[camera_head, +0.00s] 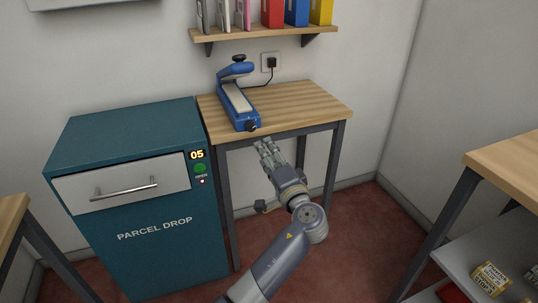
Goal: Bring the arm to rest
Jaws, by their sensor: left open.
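My left gripper (266,147) is in the middle of the view, at the end of my grey arm, which comes up from the bottom. Its fingers point away from me, toward the front edge of the small wooden table (300,106). In the picture the fingertips show just below that edge; I cannot tell the exact gap. The gripper is open and I see nothing between its fingers. My right gripper is not in view.
A teal parcel drop cabinet (160,262) with a closed-looking white drawer (120,184) stands on the left. A blue sealer (237,100) sits on the table. Another wooden table (510,165) with a lower shelf is at right. Red floor (350,230) lies open between.

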